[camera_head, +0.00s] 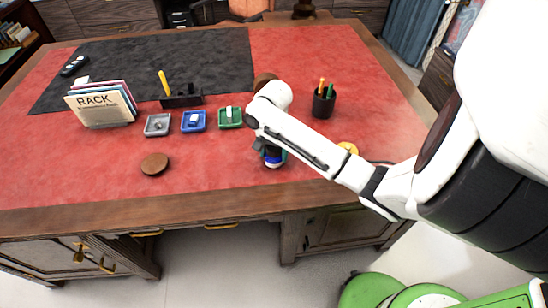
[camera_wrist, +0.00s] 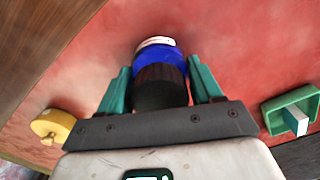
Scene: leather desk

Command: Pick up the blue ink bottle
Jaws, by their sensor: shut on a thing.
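The blue ink bottle (camera_wrist: 160,62) sits between the teal fingers of my gripper (camera_wrist: 162,88) in the wrist view, its dark ribbed cap towards the palm and a white part at its far end. The fingers are shut on it. In the head view, the blue and white of the bottle (camera_head: 273,161) show just below my gripper (camera_head: 270,152), near the front of the red desk top; my arm hides much of it. I cannot tell whether the bottle touches the desk.
A yellow round thing (camera_wrist: 54,127) lies to one side and a green tray (camera_wrist: 291,115) to the other. Grey (camera_head: 158,125) and blue (camera_head: 193,121) trays, a brown disc (camera_head: 154,164), a rack (camera_head: 102,105) and a black pen cup (camera_head: 323,103) stand around. The front-middle red surface is clear.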

